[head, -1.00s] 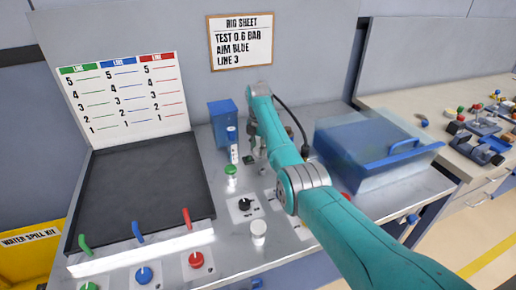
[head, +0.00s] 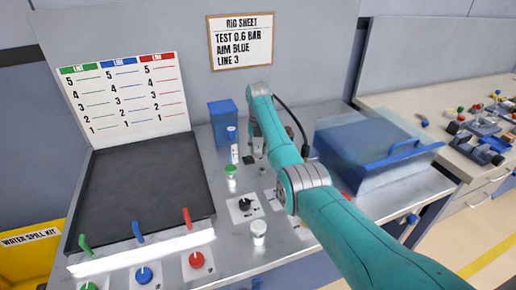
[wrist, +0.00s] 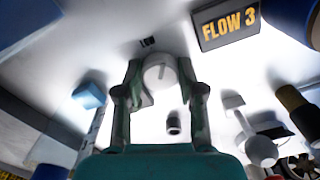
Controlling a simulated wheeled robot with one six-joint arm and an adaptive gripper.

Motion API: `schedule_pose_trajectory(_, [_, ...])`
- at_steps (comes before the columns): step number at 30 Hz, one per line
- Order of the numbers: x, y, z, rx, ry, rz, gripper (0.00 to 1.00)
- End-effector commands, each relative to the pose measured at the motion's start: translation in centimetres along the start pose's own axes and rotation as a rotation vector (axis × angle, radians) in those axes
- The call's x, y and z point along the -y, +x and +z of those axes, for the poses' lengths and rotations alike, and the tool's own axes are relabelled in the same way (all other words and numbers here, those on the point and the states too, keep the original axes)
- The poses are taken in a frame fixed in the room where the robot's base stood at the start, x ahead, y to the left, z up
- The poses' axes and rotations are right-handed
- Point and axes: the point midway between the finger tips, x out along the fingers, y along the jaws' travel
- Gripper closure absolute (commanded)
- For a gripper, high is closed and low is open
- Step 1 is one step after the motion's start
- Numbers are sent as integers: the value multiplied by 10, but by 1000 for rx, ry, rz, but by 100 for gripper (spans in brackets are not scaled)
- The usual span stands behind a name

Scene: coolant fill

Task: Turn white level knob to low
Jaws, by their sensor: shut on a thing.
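The white level knob (wrist: 161,74) is a round white dial on a pale panel in the wrist view, with a thin pointer mark on its face. A small dark label stands on the panel just beyond it. My gripper (wrist: 161,84) has one finger on each side of the knob and is shut on it. In the head view, my teal arm reaches over the bench, and the arm itself hides the knob and fingertips.
A "FLOW 3" sign (wrist: 229,22) stands close by on the right in the wrist view. In the head view, a blue box (head: 222,123), a black dial (head: 244,204), a white cylinder (head: 258,233) and a clear blue-handled cover (head: 365,155) surround the arm.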

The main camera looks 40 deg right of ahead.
Motion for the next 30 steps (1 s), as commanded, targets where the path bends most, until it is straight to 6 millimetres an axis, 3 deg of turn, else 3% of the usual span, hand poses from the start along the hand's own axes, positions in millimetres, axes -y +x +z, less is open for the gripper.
schedule_pose_trajectory(17, [0,0,0,2,-34,0,96])
schedule_pose_trajectory(18, [0,0,0,2,-34,0,56])
schedule_pose_trajectory(21, [0,0,0,1,-34,0,36])
schedule_pose_trajectory(30, [0,-1,0,1,-33,0,36])
